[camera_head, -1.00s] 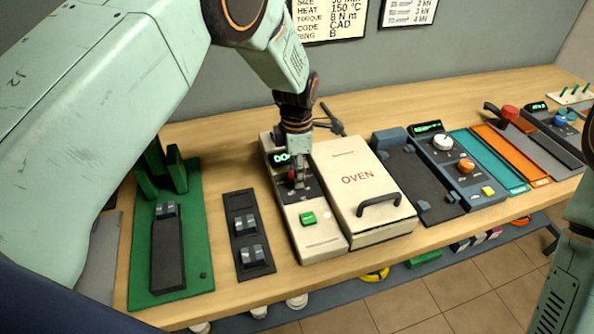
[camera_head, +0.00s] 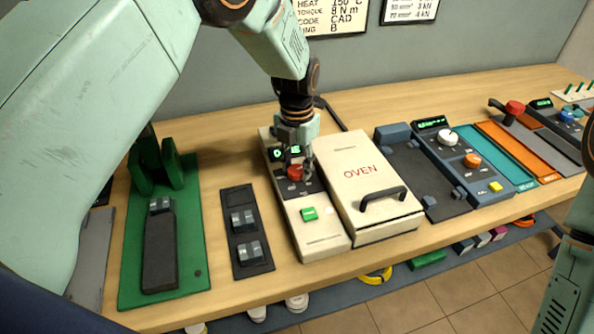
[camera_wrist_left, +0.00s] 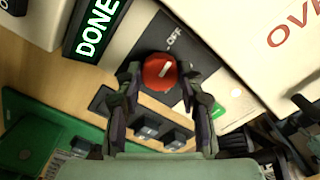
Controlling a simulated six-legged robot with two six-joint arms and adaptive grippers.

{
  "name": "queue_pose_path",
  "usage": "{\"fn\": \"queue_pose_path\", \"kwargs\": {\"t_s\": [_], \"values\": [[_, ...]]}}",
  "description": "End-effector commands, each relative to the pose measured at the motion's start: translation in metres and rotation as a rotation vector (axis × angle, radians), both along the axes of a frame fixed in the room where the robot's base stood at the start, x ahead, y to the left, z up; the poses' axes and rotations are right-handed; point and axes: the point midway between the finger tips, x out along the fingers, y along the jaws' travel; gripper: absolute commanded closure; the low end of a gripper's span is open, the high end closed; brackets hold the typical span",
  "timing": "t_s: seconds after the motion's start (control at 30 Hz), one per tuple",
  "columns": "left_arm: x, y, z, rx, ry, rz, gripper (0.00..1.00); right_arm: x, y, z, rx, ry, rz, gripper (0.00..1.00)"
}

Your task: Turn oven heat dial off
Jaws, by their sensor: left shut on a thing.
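The red heat dial (camera_head: 295,173) sits on the dark panel of the cream oven control box (camera_head: 325,233), left of the lidded oven (camera_head: 361,171). In the left wrist view the red dial (camera_wrist_left: 160,72) has a white pointer line angled up and right, roughly toward the OFF label (camera_wrist_left: 174,38). The display (camera_wrist_left: 95,28) above it reads DONE in green. My left gripper (camera_head: 299,163) comes down from above, its fingers on either side of the dial, shut on it. The fingers hide part of the dial in the head view. My right gripper is out of view.
A green button (camera_head: 309,213) is on the box's front part. The oven lid is closed, with a black handle (camera_head: 382,200). A dark switch panel (camera_head: 237,205) and a green fixture (camera_head: 190,275) stand left. Bare wood lies along the bench's front edge.

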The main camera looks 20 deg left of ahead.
Motion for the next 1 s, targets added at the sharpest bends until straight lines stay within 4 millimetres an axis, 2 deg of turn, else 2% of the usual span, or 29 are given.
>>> {"fn": "queue_pose_path", "kwargs": {"t_s": [0.1,0.3,0.87,0.9,1.0], "values": [[-0.001,0.0,-0.004,0.001,0.003,0.042,0.94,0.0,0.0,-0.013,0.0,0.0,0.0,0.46],[-0.002,0.0,-0.003,0.001,0.006,0.09,0.94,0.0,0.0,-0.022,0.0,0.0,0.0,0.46],[-0.003,0.0,-0.002,0.001,0.01,0.112,0.94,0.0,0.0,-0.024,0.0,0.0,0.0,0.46],[-0.004,0.0,-0.002,0.001,0.01,0.112,0.6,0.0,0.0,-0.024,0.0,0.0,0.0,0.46],[-0.003,0.0,-0.002,0.001,0.008,0.111,0.52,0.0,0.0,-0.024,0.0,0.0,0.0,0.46]]}}
